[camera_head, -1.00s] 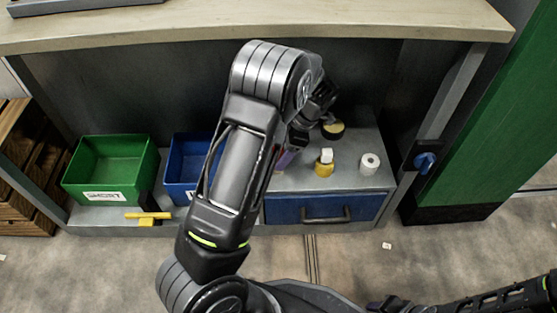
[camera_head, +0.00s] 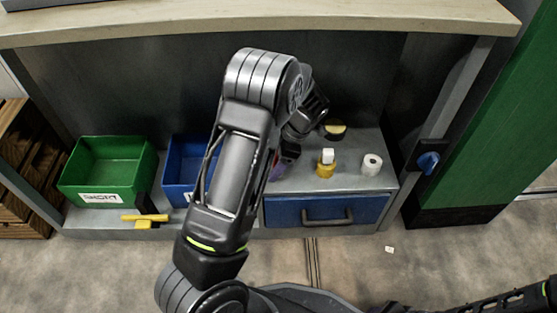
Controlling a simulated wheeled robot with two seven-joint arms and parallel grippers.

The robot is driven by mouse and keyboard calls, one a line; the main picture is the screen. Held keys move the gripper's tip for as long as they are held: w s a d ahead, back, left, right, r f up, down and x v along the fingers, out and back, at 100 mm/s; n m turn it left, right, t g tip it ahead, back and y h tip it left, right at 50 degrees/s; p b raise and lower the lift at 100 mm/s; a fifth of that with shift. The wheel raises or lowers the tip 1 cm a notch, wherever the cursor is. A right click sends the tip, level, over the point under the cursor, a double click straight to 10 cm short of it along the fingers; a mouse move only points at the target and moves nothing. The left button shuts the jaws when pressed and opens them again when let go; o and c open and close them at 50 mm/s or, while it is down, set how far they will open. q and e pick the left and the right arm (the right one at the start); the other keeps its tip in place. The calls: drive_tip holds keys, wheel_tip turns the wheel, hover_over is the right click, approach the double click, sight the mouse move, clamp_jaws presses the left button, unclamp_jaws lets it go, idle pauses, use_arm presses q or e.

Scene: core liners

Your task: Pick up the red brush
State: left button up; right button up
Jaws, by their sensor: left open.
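No red brush can be made out clearly. A small purple-red patch (camera_head: 275,165) shows beside my left gripper, partly hidden by my arm, and I cannot tell what it is. My left gripper (camera_head: 288,154) is open and points down at the shelf top above the blue drawer. My own arm hides much of the fingers and the area to their left. My right arm shows at the bottom right, but its gripper cannot be made out.
A yellow bottle with a white cap (camera_head: 326,165), a white roll (camera_head: 372,164) and a dark round item with a yellowish face (camera_head: 335,130) stand right of the gripper. Green (camera_head: 105,197) and blue (camera_head: 178,190) bins and a yellow tool (camera_head: 146,217) are left. A worktop (camera_head: 400,20) overhangs.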

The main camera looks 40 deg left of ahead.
use_arm(q)
drive_tip(key=shift+c, duration=0.2)
clamp_jaws()
idle(0.6)
drive_tip(key=shift+r+p, duration=0.55)
drive_tip(key=shift+r, duration=0.3)
wheel_tip(320, 180, up, 2)
drive_tip(key=shift+r+p, duration=0.1)
drive_tip(key=shift+p, duration=0.5)
drive_tip(key=s+d+p, duration=0.4)
drive_tip(key=s+d, duration=0.7)
drive_tip(key=s, duration=0.3)
drive_tip(key=shift+s+f+p, duration=0.2)
drive_tip(key=shift+p, duration=0.15)
drive_tip(key=shift+w, duration=0.1)
